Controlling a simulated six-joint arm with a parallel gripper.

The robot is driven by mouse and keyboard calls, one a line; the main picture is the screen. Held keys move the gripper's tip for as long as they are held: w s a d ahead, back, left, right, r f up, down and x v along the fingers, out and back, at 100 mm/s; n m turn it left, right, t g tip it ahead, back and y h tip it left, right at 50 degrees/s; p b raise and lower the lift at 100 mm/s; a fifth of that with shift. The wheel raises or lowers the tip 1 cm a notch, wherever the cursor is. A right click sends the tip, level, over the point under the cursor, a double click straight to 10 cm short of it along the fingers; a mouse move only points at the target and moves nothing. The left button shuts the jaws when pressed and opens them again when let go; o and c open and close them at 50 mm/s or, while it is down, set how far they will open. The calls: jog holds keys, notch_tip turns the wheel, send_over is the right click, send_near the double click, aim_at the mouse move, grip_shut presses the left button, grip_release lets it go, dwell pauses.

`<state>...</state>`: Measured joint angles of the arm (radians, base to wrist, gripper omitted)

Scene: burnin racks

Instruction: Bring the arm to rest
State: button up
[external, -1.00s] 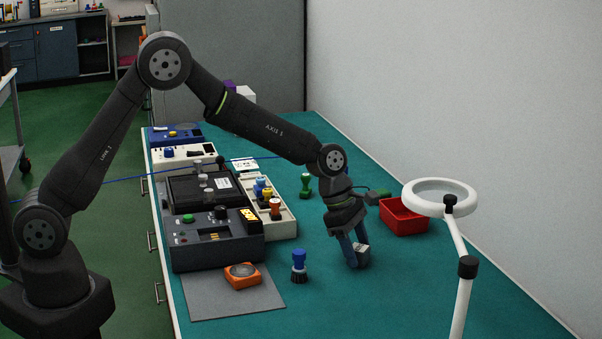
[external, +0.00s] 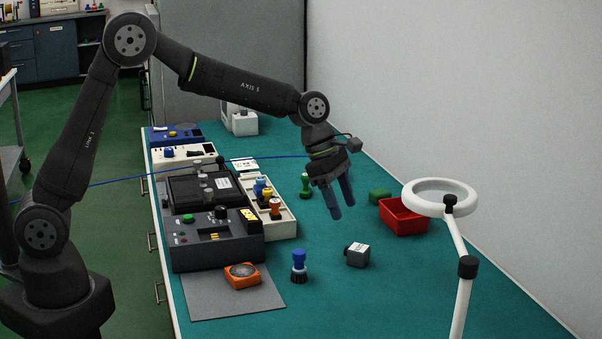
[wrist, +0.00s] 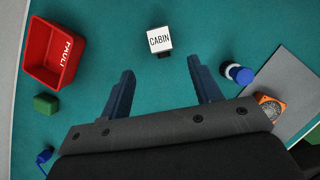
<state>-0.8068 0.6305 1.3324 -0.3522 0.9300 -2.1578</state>
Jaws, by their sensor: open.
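My gripper (external: 341,201) is raised over the teal bench, open and empty, with its two blue fingers pointing down. In the wrist view my gripper (wrist: 165,88) shows its fingers wide apart with only bench between them. A small grey block (external: 357,255) with a white top sits on the bench below my gripper, apart from it. In the wrist view the block (wrist: 159,40) shows a label reading "CABIN" and lies beyond the fingertips.
A red bin (external: 403,217) and a green block (external: 380,196) are at right. A ring lamp (external: 440,197) stands in front. A blue-topped brush (external: 299,266), an orange device (external: 242,275) on a grey mat (external: 215,304), and a dark test unit (external: 216,246) are at left.

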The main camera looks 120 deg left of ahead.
aim_at(358, 247)
jog(key=shift+s+r, duration=0.2)
jog(key=shift+r, duration=0.25)
jog(key=shift+f, duration=0.15)
jog(key=x, duration=1.1)
jog(key=shift+f, duration=0.1)
jog(key=shift+w+f, duration=0.25)
jog(key=shift+s+r, duration=0.1)
jog(key=shift+r, duration=1.8)
jog(key=shift+f, duration=0.1)
